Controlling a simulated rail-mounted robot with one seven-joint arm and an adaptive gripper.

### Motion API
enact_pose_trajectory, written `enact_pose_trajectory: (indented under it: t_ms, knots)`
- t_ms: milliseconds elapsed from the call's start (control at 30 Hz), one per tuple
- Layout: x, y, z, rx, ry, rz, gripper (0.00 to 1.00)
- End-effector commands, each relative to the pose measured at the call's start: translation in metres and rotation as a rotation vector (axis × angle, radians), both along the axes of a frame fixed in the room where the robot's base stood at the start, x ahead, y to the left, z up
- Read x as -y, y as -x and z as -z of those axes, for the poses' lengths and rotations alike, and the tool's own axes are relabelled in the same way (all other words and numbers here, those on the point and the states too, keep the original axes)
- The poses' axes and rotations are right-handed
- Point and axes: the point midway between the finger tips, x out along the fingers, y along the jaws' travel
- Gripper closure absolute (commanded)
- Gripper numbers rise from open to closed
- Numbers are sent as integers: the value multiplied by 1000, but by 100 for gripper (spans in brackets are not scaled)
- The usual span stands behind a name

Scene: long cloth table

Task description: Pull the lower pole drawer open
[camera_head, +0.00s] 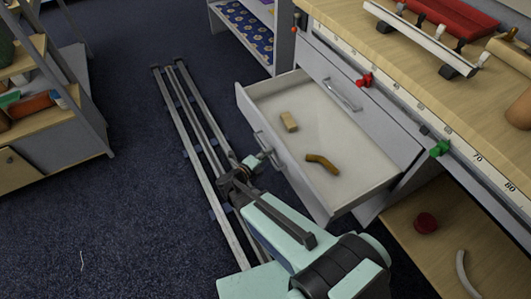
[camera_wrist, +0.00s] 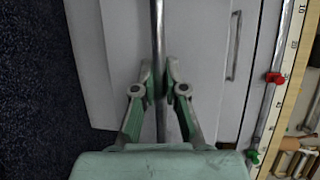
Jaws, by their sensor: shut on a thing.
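The lower drawer (camera_head: 300,183) stands well out from the bench, its pale inside in view. A small wooden block (camera_head: 289,121) and a brown curved piece (camera_head: 322,163) lie in it. Its metal bar handle (camera_head: 270,150) is on the front panel. In the wrist view the handle (camera_wrist: 158,35) runs up and down between my fingers. My gripper (camera_wrist: 160,88) is shut on this handle. In the head view my gripper (camera_head: 254,168) is at the drawer front, partly hidden by my wrist.
The closed upper drawer has its own handle (camera_head: 343,95). A bench top with a ruler edge carries a red clamp (camera_head: 365,80) and a green clamp (camera_head: 440,148). Rails (camera_head: 190,130) run along the dark floor. A shelf unit (camera_head: 55,125) stands left.

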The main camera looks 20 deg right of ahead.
Motion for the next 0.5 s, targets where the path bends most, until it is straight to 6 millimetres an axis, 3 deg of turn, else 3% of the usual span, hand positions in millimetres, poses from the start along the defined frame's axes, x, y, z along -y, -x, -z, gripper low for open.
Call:
enact_pose_trajectory:
  t_ms: [267,300,333,500]
  knots:
    - [-1,-2,0,1,1,-5,100]
    - [-1,-2,0,1,1,-5,75]
    - [-1,-2,0,1,1,-5,64]
    - [-1,-1,0,1,1,-3,63]
